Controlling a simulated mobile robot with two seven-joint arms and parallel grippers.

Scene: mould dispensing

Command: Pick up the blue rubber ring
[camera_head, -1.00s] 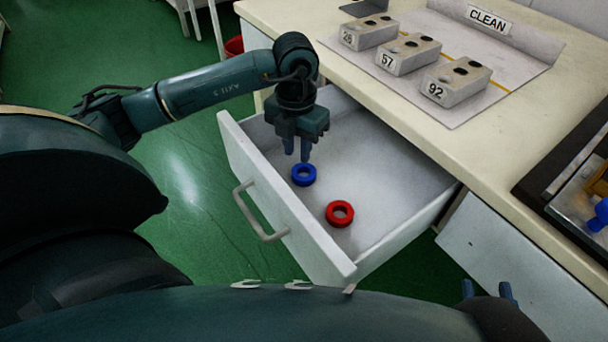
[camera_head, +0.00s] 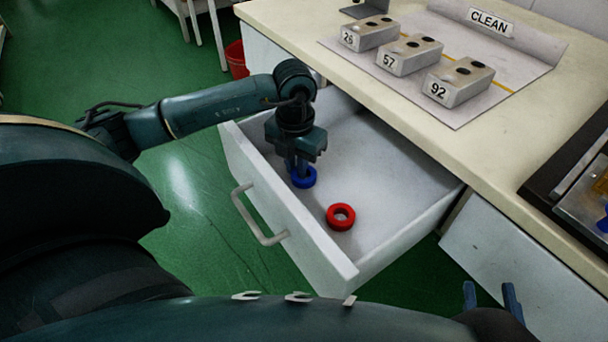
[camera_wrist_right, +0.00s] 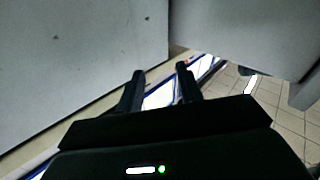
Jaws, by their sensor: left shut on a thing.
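The blue rubber ring (camera_head: 304,179) is inside the open white drawer (camera_head: 385,160), near its front wall. My left gripper (camera_head: 300,174) points down from above and is shut on the blue ring. The fingers hide part of the ring, and I cannot tell whether it is clear of the drawer floor. A red ring (camera_head: 340,216) lies flat on the drawer floor to the right, apart from the gripper. My right gripper (camera_head: 490,297) is at the lower right, outside the drawer. Its two fingers are apart and empty in the right wrist view (camera_wrist_right: 160,84).
The drawer's front wall with its handle (camera_head: 258,215) is close to my left gripper. The worktop (camera_head: 440,135) overhangs the drawer's back and holds the numbered blocks 26, 57 and 92 (camera_head: 458,82) beside the CLEAN sign (camera_head: 489,21). A dark-edged tray (camera_head: 560,180) is at the right.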

